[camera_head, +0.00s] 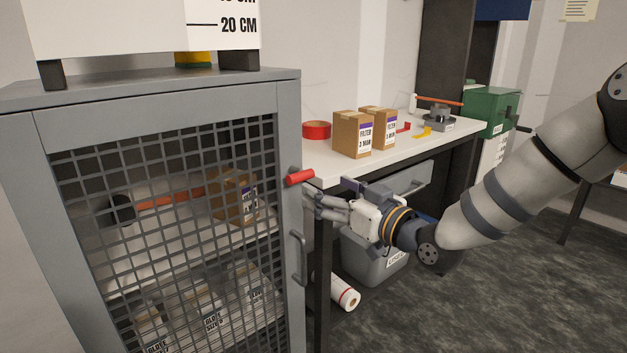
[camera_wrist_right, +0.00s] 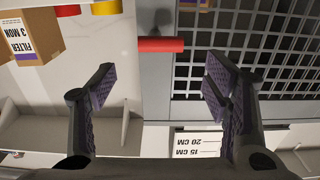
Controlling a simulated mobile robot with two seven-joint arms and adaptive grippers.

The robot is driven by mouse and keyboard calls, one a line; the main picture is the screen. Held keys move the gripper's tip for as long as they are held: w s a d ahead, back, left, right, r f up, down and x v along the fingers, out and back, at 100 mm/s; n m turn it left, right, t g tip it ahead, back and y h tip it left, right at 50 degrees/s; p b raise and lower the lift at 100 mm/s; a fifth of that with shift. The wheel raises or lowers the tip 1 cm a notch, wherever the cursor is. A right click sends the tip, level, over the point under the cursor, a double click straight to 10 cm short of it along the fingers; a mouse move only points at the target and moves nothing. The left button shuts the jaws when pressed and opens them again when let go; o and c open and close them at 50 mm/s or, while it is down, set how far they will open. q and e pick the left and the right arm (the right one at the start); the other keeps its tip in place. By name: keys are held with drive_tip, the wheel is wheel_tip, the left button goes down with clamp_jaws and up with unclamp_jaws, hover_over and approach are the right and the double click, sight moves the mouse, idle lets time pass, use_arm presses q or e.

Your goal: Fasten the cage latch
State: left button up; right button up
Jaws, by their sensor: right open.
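The grey cage (camera_head: 288,130) stands at the left, its mesh door (camera_head: 165,200) apparently closed against the frame. The latch (camera_head: 300,177) is a red lever on the right edge of the cage, sticking out roughly level to the right. My right gripper (camera_head: 325,207) is open and empty, just below and right of the lever in the head view. In the right wrist view the red lever (camera_wrist_right: 160,45) lies ahead of the open fingers (camera_wrist_right: 160,80), not between them. My left gripper is not in view.
A grey door handle (camera_head: 299,258) sits below the latch. A grey bin (camera_head: 375,262) and white roll (camera_head: 345,293) are underneath. Floor at right is clear.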

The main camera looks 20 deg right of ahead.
sight(304, 178)
drive_tip(key=x, duration=0.5)
drive_tip(key=b+x, duration=0.1)
drive_tip(key=x, duration=0.1)
drive_tip(key=shift+w+a+f, duration=0.15)
drive_tip(key=shift+w+f, duration=0.1)
drive_tip(key=shift+f, duration=0.15)
drive_tip(key=shift+w+a+r, duration=0.15)
drive_tip(key=shift+w+r, duration=0.05)
drive_tip(key=shift+w, duration=0.25)
drive_tip(key=c, duration=1.2)
